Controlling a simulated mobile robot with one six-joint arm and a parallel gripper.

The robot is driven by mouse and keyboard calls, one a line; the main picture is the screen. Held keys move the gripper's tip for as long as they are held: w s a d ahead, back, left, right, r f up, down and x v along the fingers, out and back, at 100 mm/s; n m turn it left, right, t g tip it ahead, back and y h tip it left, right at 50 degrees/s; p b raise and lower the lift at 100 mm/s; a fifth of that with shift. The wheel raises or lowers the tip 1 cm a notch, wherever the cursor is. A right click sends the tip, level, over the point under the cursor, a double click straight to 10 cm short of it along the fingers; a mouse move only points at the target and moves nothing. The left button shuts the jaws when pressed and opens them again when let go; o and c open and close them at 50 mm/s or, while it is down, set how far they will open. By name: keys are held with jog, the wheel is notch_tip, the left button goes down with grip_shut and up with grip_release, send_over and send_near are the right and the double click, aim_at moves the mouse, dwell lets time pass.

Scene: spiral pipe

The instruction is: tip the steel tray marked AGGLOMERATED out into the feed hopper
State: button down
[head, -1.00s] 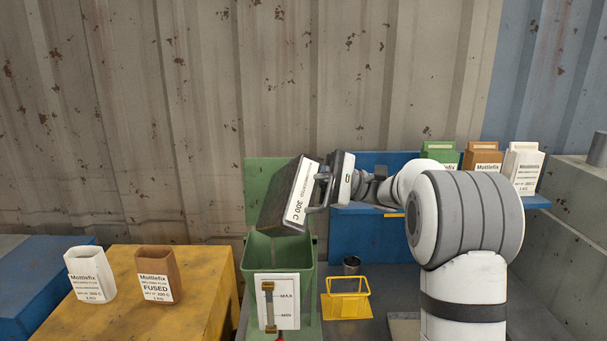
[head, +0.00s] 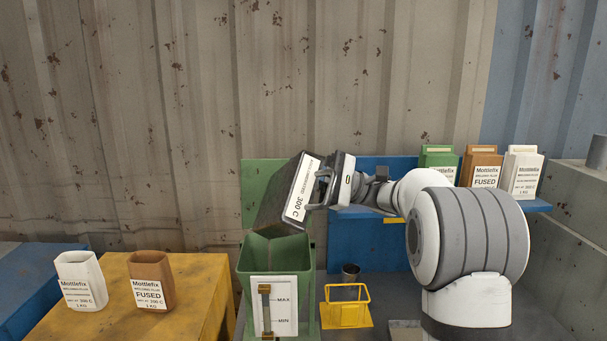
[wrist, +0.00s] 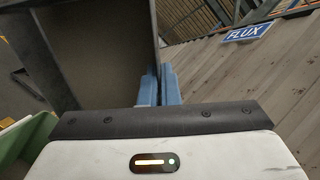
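The dark steel tray (head: 277,204) hangs steeply tilted, its lower end over the open mouth of the green feed hopper (head: 247,261). Its white label shows "300 C"; the smaller word above is hard to read. My gripper (head: 322,190) is at the tray's right side, at its handle. In the wrist view, the blue fingers (wrist: 156,88) are close together against the tray wall (wrist: 154,30). The tray's inner surface (wrist: 100,55) looks dull brown-grey, with no clear loose flux. The hopper's inside bottom is hidden.
A MAX/MIN gauge (head: 284,305) is on the hopper's front. Open white (head: 80,280) and brown (head: 151,281) Mottlefix containers stand on the yellow table. Several boxes sit on the blue shelf (head: 365,220).

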jog(key=shift+d+f+b, duration=0.1)
jog(key=shift+d+b, duration=0.05)
jog(key=shift+b, duration=0.8)
jog(key=shift+s+a+r+p, duration=0.1)
jog(key=shift+a+r+p, duration=0.15)
jog(key=shift+r+p, duration=0.1)
jog(key=a+h+p, duration=0.1)
jog(key=a, duration=0.1)
jog(key=a+r+h+p, duration=0.1)
jog(key=a+h+p, duration=0.1)
jog(key=s+a+r+h+p, duration=0.1)
jog(key=a+p, duration=0.1)
jog(key=shift+a+t+h, duration=0.3)
jog(key=shift+h, duration=0.1)
jog(key=shift+a+h, duration=0.3)
jog(key=shift+a, duration=0.05)
jog(key=shift+a+f, duration=0.15)
jog(key=shift+f, duration=0.1)
